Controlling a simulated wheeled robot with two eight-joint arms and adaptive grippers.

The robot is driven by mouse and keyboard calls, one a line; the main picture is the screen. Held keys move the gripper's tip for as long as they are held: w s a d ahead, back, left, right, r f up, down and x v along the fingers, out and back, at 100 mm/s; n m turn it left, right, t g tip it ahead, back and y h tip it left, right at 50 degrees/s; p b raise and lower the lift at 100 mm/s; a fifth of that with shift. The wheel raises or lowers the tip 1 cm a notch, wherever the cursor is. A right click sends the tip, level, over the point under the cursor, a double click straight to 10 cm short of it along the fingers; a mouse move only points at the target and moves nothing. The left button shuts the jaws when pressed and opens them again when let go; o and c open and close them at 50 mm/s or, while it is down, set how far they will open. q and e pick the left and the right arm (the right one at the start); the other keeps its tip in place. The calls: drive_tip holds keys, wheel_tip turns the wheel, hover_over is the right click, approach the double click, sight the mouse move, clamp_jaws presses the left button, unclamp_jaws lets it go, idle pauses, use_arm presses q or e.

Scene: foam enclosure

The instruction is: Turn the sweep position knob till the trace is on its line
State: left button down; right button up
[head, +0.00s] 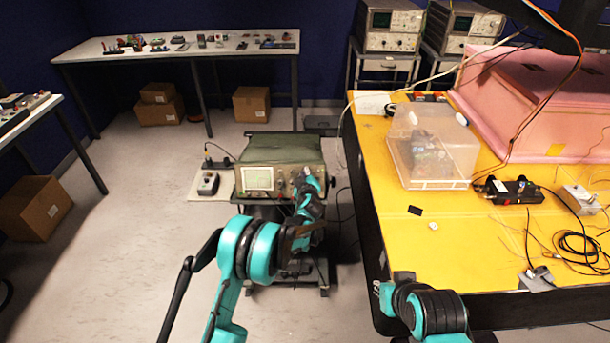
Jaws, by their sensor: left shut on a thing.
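The oscilloscope (282,148) has a green top and stands on a dark cart in the middle of the view. Its small pale screen (258,178) is on the left of its front panel; the trace and its line are too small to make out. My left gripper (308,184) is at the right part of the front panel, shut on a knob there. The gripper and wrist hide that knob and most of the controls around it.
The yellow table (385,240) stands close on the right, with a clear plastic box (432,145), small devices and loose cables. A small box with a dial (208,183) lies left of the oscilloscope. Open floor (130,250) is on the left.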

use_arm(q)
drive_tip(key=m+b, duration=0.2)
drive_tip(key=m, duration=0.2)
drive_tip(key=shift+f+m, duration=0.15)
drive_tip(key=shift+m, duration=0.15)
drive_tip(key=m+b, duration=0.2)
drive_tip(key=m, duration=0.3)
drive_tip(key=shift+m+h, duration=0.3)
drive_tip(key=shift+m, duration=0.1)
drive_tip(key=m+b, duration=0.1)
drive_tip(key=m, duration=0.2)
drive_tip(key=shift+a+m, duration=0.1)
drive_tip(key=shift+m, duration=0.2)
drive_tip(key=shift+m+b, duration=0.4)
drive_tip(key=shift+m, duration=1.8)
drive_tip(key=c, duration=1.6)
unclamp_jaws()
drive_tip(key=shift+o, duration=0.2)
drive_tip(key=shift+s, duration=0.1)
